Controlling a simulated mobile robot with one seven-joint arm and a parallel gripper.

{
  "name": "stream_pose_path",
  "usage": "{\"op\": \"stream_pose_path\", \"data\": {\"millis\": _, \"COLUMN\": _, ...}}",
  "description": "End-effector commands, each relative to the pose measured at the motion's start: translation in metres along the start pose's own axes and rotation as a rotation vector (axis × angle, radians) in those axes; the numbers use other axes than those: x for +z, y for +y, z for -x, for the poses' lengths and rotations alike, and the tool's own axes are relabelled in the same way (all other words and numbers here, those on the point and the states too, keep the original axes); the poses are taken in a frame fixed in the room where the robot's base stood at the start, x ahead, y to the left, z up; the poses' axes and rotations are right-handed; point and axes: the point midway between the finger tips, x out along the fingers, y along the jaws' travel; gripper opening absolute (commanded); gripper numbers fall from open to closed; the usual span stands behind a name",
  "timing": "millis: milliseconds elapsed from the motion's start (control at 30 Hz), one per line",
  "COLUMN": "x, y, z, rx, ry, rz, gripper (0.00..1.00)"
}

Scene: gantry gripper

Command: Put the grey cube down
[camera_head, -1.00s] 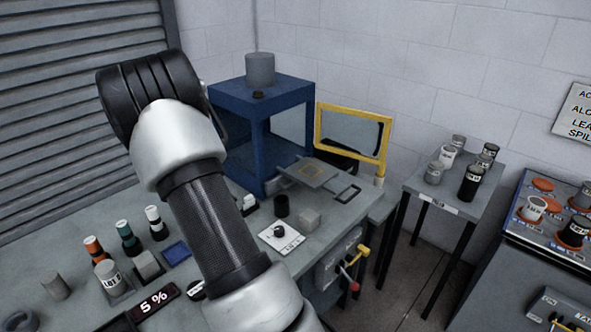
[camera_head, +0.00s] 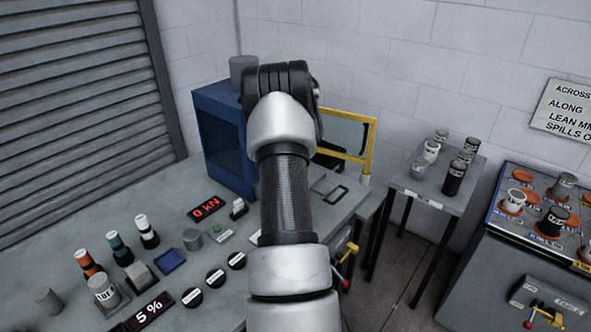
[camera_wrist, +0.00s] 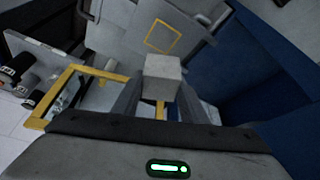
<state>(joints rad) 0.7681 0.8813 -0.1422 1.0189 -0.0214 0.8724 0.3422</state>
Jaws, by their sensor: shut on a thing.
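My gripper (camera_wrist: 163,100) shows in the wrist view, shut on the grey cube (camera_wrist: 163,66), which sits between the two fingers. Beyond the cube in that view is a grey plate (camera_wrist: 125,28) with a yellow square outline (camera_wrist: 163,37). The cube appears just below the outline in the picture; I cannot tell its height above the plate. In the head view my arm hides the gripper and the cube.
The blue frame (camera_head: 222,140) stands close to my arm, with a grey cylinder (camera_head: 242,72) on top. The yellow-edged door (camera_head: 369,150) stands open to the right. The bench (camera_head: 90,235) holds bottles and dials. A side table (camera_head: 405,185) carries several canisters.

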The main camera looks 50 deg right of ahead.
Motion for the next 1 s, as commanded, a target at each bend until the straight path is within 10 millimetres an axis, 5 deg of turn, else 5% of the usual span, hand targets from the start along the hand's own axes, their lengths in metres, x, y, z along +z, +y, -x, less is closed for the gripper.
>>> {"op": "stream_pose_path", "data": {"millis": 700, "x": 0.034, "y": 0.004, "z": -0.088, "rx": 0.003, "ry": -0.002, "rz": -0.009, "gripper": 0.03}}
{"op": "stream_pose_path", "data": {"millis": 1000, "x": 0.035, "y": 0.004, "z": -0.092, "rx": 0.002, "ry": 0.001, "rz": -0.008, "gripper": 0.03}}
